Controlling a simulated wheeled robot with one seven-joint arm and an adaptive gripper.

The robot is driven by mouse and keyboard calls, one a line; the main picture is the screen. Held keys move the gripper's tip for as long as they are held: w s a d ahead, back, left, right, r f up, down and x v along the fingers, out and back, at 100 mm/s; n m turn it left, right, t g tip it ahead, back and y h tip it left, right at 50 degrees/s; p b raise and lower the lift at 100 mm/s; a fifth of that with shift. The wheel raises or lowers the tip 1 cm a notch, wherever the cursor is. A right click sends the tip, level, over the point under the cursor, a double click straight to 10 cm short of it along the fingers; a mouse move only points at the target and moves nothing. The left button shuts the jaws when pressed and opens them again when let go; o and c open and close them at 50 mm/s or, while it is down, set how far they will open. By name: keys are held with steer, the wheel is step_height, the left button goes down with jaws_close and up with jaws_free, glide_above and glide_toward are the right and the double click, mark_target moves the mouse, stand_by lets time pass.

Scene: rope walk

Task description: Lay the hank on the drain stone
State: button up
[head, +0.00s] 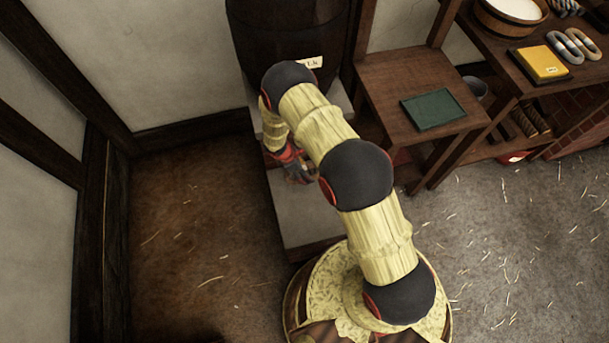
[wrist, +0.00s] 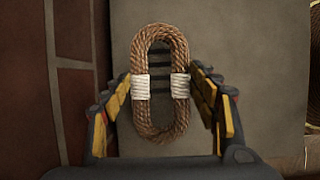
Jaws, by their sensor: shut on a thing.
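The hank (wrist: 143,110) is an oval loop of brown rope with a white binding on each side. My gripper (wrist: 160,82) is shut on it, with one finger against each bound side. Behind it in the wrist view is the grey drain stone (wrist: 245,100), with dark slots showing through the loop. In the head view the grey stone (head: 297,218) lies below the dark barrel, and my gripper (head: 297,166) is over it. The hank is hidden there. I cannot tell whether the hank touches the stone.
A dark wooden barrel (head: 285,35) stands behind the stone. To the right is a wooden stand (head: 400,75) with a green tablet (head: 433,109). A shelf at far right holds a bowl (head: 512,12), a yellow block (head: 540,63) and bound hanks (head: 573,46). Floor at left is clear.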

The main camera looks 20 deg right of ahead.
step_height(320, 180, down, 4)
steer(key=shift+r+b, duration=0.25)
steer(key=shift+b, duration=0.7)
steer(key=shift+r, duration=0.1)
steer(key=o, duration=1.2)
steer(key=shift+o, duration=0.6)
steer(key=p+v, duration=0.5)
steer(key=v, duration=0.7)
steer(key=shift+p, duration=0.3)
steer(key=shift+s, duration=0.15)
